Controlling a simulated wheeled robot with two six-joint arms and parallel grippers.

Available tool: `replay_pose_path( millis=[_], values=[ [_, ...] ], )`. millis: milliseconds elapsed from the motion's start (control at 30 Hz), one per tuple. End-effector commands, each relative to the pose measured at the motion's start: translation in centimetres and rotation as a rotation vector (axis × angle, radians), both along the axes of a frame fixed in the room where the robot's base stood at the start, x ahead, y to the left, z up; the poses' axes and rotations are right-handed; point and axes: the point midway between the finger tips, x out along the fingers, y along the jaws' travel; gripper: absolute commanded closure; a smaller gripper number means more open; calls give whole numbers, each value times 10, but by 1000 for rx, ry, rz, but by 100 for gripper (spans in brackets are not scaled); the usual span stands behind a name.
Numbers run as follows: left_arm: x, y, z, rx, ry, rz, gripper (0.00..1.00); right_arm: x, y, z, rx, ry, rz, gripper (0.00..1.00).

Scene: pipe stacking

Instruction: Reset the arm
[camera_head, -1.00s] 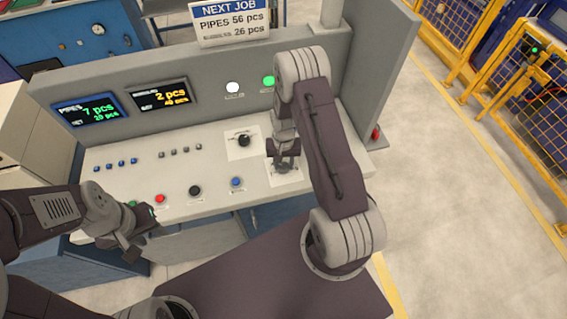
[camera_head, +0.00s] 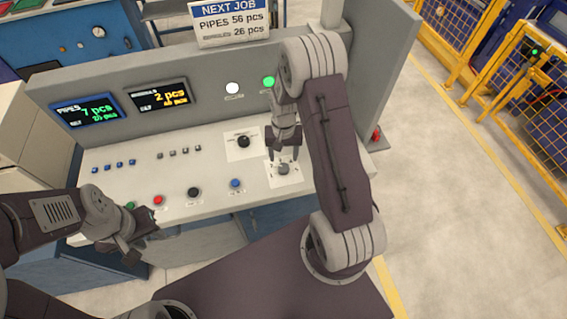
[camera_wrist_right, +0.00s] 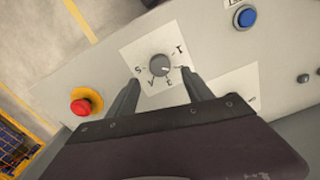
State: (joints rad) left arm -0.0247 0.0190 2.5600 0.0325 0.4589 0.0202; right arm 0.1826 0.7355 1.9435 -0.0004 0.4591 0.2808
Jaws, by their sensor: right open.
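My right gripper (camera_head: 284,156) is open over the control panel (camera_head: 135,185). Just beyond its fingertips is a grey rotary knob (camera_head: 283,169) on a white label plate; the fingers look clear of it. In the right wrist view the same knob (camera_wrist_right: 160,66) shows with letters around it, between the two open fingers (camera_wrist_right: 161,92) and apart from them. My left gripper (camera_head: 135,245) hangs at the panel's front left edge, near a green button (camera_head: 130,206). Its fingers are too unclear to tell open from shut, and I see nothing held.
A black rotary knob (camera_head: 243,142) sits left of the right gripper. The panel also has a red button (camera_head: 158,200), a black button (camera_head: 194,192) and a blue button (camera_head: 235,183). A yellow-ringed red button (camera_wrist_right: 86,102) shows in the wrist view.

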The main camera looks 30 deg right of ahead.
Motion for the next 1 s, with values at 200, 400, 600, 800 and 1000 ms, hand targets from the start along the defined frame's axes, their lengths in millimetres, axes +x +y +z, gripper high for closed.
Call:
replay_pose_path(
  millis=[200, 400, 600, 800, 1000],
  values=[
    [0, 0, -6, 0, 0, 0, 64, 0, 0, 26, 0, -1, 0, 41],
    [0, 0, -5, 0, 0, 0, 64, -1, 0, 29, 0, 0, 0, 41],
    [0, 0, -5, 0, 0, 0, 64, -1, 0, 28, 0, 0, 0, 41],
    [0, 0, -19, 0, 0, 0, 64, 11, 9, 30, -7, -43, 28, 41],
    [0, 0, -62, 0, 0, 0, 64, -31, 58, 59, -13, -156, 186, 41]
  ],
)
